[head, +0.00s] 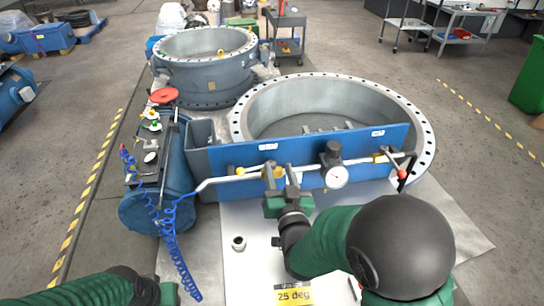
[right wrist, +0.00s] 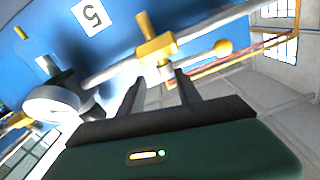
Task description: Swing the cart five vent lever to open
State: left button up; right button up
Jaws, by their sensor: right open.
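A blue panel (head: 225,157) carries a pale pipe (head: 220,180) with a yellow vent valve (head: 268,172). In the right wrist view, the yellow valve (right wrist: 157,46) sits below a white label reading 5 (right wrist: 92,15). A short grey lever with a yellow ball knob (right wrist: 222,47) extends right from it, close along the pipe; the knob also shows in the head view (head: 240,171). My right gripper (head: 281,172) is open, its fingers (right wrist: 158,88) just short of the valve, one either side of its lower part; I see no clear contact. My left gripper (head: 160,292) is partly visible at the bottom left, its jaws unclear.
A gauge (head: 337,177) and a red-ended lever (head: 403,172) lie right along the pipe. A large flanged ring (head: 425,130) stands behind the panel. A blue cylinder (head: 178,175) and coiled blue hose (head: 172,255) are left. A small fitting (head: 239,243) sits on the pale plate.

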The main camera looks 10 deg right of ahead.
jog(key=shift+w+d+f, duration=0.15)
jog(key=shift+w+d, duration=0.2)
jog(key=shift+d, duration=0.05)
jog(key=shift+s+a, duration=0.1)
jog(key=shift+a, duration=0.95)
jog(key=shift+c, duration=1.1)
jog(key=shift+a, duration=0.25)
jog(key=shift+c, duration=1.1)
grip_shut()
jog(key=shift+d, duration=0.5)
jog(key=shift+a, duration=0.3)
